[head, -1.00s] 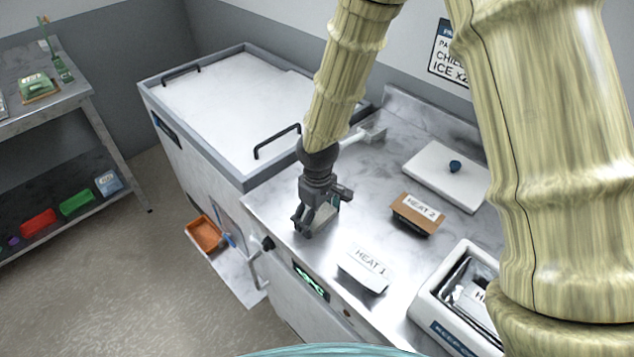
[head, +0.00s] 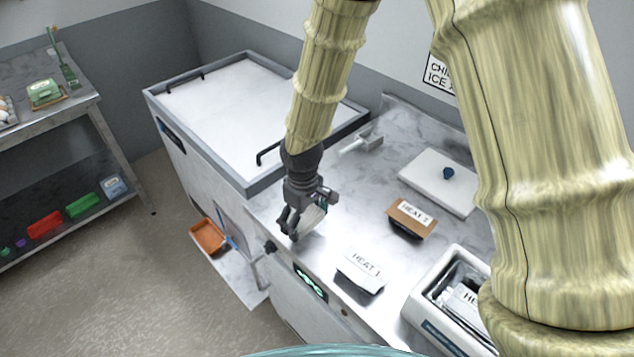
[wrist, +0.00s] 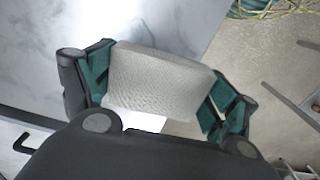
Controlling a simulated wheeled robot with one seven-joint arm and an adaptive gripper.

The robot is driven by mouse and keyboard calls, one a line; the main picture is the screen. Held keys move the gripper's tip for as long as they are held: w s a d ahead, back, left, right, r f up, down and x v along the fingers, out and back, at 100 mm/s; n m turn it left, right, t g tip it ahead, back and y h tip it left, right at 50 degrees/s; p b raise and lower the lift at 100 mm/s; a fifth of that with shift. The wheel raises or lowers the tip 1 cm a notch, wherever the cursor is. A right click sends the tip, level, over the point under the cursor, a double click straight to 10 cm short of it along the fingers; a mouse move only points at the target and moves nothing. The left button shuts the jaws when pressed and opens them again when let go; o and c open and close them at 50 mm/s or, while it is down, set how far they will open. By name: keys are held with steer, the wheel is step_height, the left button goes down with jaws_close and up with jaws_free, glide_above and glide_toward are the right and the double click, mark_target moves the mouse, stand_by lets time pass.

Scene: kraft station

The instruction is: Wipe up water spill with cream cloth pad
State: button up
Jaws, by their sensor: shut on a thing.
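My gripper (head: 303,226) is at the front left part of the metal counter (head: 338,205), near its edge. It is shut on the cream cloth pad (wrist: 160,80), which spans between the two fingers in the wrist view. In the head view the pad (head: 313,217) shows as a pale patch beside the fingers, partly hidden by them. I cannot tell whether the pad touches the counter.
A HEAT 1 container (head: 361,270) and a HEAT 2 container (head: 410,217) stand right of my gripper. A white bin (head: 430,310) with packs is at the front right. A white lid (head: 437,182) with a blue knob lies behind. The chest freezer (head: 250,110) adjoins at left.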

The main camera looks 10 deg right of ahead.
steer(key=shift+r+p, duration=0.8)
steer(key=shift+r, duration=0.55)
